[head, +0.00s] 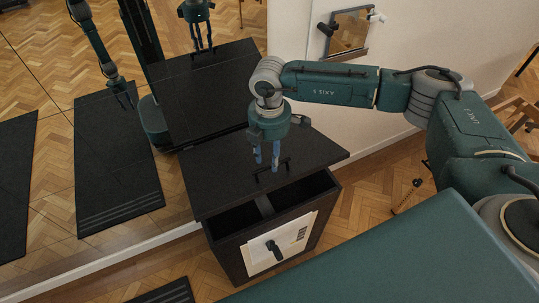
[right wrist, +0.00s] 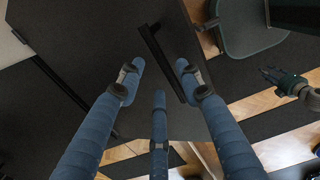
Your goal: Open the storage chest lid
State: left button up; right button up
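The dark storage chest (head: 313,225) stands in the lower middle of the head view. Its flat black lid (head: 225,165) is partly open: a gap under its near edge shows the dark inside and a divider. A black bar handle (head: 284,163) sits on the lid near that edge. My right gripper (head: 267,160) points down at the handle, its blue fingers apart. In the right wrist view the handle (right wrist: 160,55) lies between the spread fingertips, and no grip on it shows. Whether a finger touches the lid cannot be told.
A large mirror (head: 50,70) at the left reflects the lid, the floor and my arm. A white wall (head: 395,35) with a small framed panel (head: 351,30) rises behind the chest. Parquet floor (head: 355,205) is open to the chest's right. A dark mat (head: 170,292) lies at the bottom.

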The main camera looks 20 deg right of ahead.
jog(key=shift+r, duration=0.15)
notch_tip(320, 180, up, 12)
dwell(0.4)
dwell(0.3)
